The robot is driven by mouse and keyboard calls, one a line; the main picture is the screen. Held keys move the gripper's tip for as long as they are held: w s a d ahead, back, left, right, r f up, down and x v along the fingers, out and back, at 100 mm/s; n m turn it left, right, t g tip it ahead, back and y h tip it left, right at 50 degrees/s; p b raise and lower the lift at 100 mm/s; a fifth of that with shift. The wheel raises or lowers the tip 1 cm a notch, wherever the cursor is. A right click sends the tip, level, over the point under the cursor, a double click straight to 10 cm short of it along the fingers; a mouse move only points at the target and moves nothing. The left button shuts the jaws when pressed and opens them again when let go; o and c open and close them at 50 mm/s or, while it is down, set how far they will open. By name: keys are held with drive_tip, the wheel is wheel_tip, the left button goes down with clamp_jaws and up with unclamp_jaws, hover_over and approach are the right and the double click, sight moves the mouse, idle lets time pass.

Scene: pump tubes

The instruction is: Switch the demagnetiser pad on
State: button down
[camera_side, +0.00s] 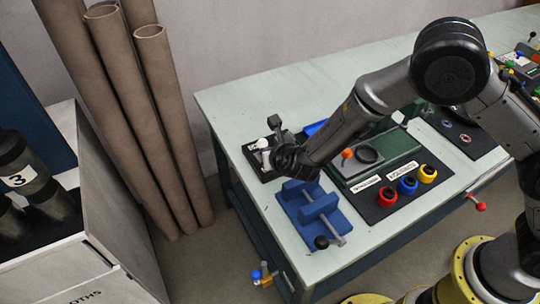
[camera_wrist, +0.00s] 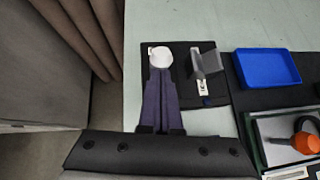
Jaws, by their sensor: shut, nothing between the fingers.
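A black pad (camera_side: 254,158) lies at the table's left end, with partly covered white lettering; it also shows in the wrist view (camera_wrist: 222,92). On it are a white round piece (camera_wrist: 160,57) and a grey upright piece (camera_wrist: 207,61) with a small white label at its foot. I cannot tell which piece is the switch, or whether this is the demagnetiser pad. My gripper (camera_wrist: 160,72) is shut and empty, its fingertips right beside the white piece in the wrist view. Contact cannot be told. In the side view my gripper (camera_side: 267,158) hides part of the pad.
A blue vise-like fixture (camera_side: 320,213) stands in front of my gripper. A blue tray (camera_wrist: 268,68) lies to the right. Brown tubes (camera_side: 165,130) stand off the table's left end.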

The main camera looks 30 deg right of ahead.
sight(261, 140)
drive_tip(key=shift+w+r+g, duration=0.35)
drive_tip(key=shift+w+g, duration=0.15)
drive_tip(key=shift+w+r, duration=0.2)
drive_tip(key=shift+w, duration=0.35)
drive_tip(key=shift+w+r, duration=0.2)
drive_tip(key=shift+w, duration=0.3)
drive_tip(key=shift+w+r, duration=0.1)
drive_tip(key=shift+w, duration=1)
drive_tip(key=shift+r, duration=0.15)
drive_tip(key=s+a+r, duration=0.1)
drive_tip(key=s+r, duration=0.2)
drive_tip(key=r, duration=0.6)
drive_tip(key=shift+s+r, duration=0.1)
